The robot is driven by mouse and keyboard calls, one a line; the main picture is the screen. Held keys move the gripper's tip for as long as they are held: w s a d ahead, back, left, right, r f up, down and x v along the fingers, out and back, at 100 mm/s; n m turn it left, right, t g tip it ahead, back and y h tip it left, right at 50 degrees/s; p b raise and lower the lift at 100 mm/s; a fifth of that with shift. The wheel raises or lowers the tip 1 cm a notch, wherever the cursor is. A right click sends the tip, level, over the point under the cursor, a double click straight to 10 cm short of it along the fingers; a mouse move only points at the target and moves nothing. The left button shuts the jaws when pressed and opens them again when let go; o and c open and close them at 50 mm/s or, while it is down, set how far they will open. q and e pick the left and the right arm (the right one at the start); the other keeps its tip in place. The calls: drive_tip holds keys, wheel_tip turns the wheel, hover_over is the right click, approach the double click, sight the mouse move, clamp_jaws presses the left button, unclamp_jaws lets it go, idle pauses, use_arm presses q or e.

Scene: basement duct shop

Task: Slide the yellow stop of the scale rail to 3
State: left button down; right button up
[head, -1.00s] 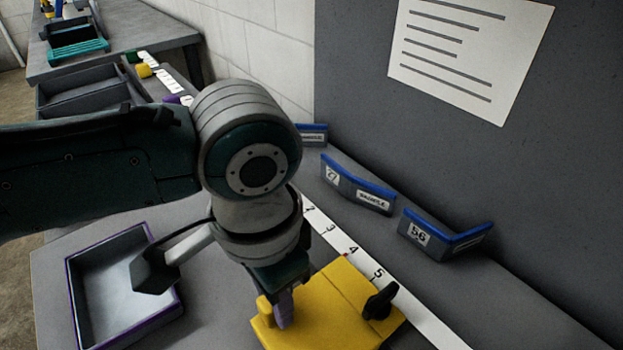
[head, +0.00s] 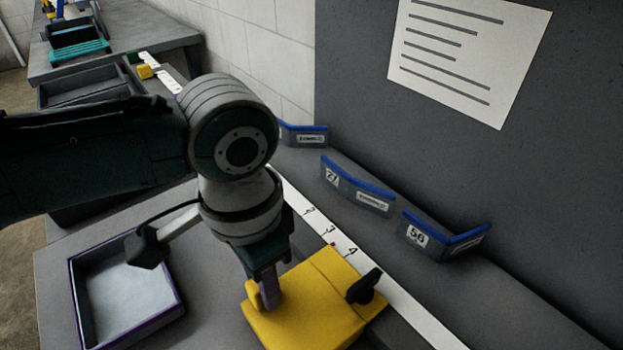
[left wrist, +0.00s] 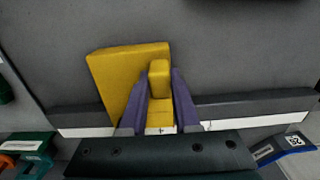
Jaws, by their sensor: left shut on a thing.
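The yellow stop (head: 315,300), a block with a black knob (head: 364,287) and a raised yellow tab, sits on the scale rail (head: 395,298) at lower center in the head view. The rail's white strip shows 2, 3 and 4. A small red mark (head: 333,244) at the stop's far corner lies close to 3, on the side toward 4; the exact reading is hard to tell. My left gripper (head: 262,294) is shut on the stop's tab. In the left wrist view its purple fingers flank the tab (left wrist: 159,79), with a 4 on the strip below. My right gripper is not in view.
A purple-edged tray (head: 125,295) lies left of the stop. Blue-topped label holders (head: 357,187) stand behind the rail along the grey panel. Another rail with a yellow piece (head: 145,71) is at the far left. The strip toward the lower numbers looks clear.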

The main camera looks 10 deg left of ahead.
use_arm(q)
drive_tip(key=shift+w+a, duration=0.75)
drive_tip(key=shift+a, duration=0.25)
drive_tip(key=c, duration=0.6)
unclamp_jaws()
drive_tip(key=shift+c, duration=0.2)
wheel_tip(320, 180, up, 10)
drive_tip(key=p, duration=0.2)
